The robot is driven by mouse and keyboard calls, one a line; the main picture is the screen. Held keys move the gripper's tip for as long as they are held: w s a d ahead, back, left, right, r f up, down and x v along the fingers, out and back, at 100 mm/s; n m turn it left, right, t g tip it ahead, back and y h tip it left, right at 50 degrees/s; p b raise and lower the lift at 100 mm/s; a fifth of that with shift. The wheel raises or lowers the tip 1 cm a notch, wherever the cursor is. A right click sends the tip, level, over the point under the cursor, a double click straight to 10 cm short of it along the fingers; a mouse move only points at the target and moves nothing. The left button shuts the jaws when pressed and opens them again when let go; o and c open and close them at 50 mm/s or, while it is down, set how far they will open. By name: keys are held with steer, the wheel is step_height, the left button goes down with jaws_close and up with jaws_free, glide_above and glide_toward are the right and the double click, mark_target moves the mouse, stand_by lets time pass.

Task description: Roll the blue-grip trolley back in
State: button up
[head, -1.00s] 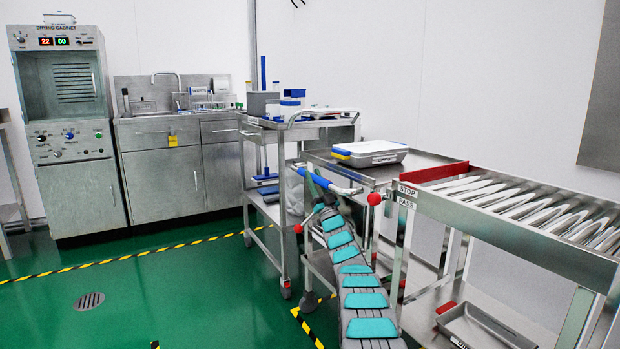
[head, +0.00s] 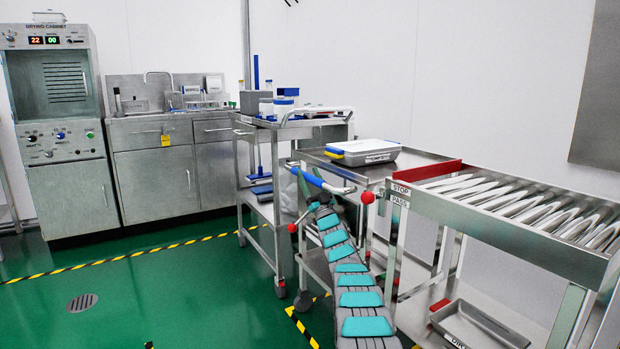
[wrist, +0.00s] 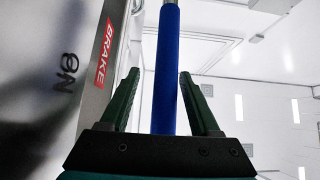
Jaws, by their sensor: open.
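The blue-grip trolley (head: 335,160) is a steel cart with a push bar at its near left end. Its blue grip (head: 307,178) is a round sleeve on that bar, and it also shows in the wrist view (wrist: 167,60). A white lidded box with blue and yellow clips (head: 362,152) sits on the trolley top. My gripper (wrist: 159,75) is open, with its dark green fingers on either side of the blue grip in the wrist view. I cannot tell whether they touch it. In the head view my arm's end is just below the grip.
A roller conveyor (head: 520,205) with a red stop bar and STOP/PASS labels adjoins the trolley on the right. Another cart (head: 262,205) with blue-lidded containers stands on the left. A drying cabinet (head: 60,130) and sink counter are behind. Green floor at left is clear.

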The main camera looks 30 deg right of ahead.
steer(key=shift+f, duration=0.1)
steer(key=v, duration=0.7)
steer(key=shift+s+f, duration=0.2)
steer(key=shift+s, duration=0.1)
steer(key=shift+w, duration=0.1)
stand_by(0.5)
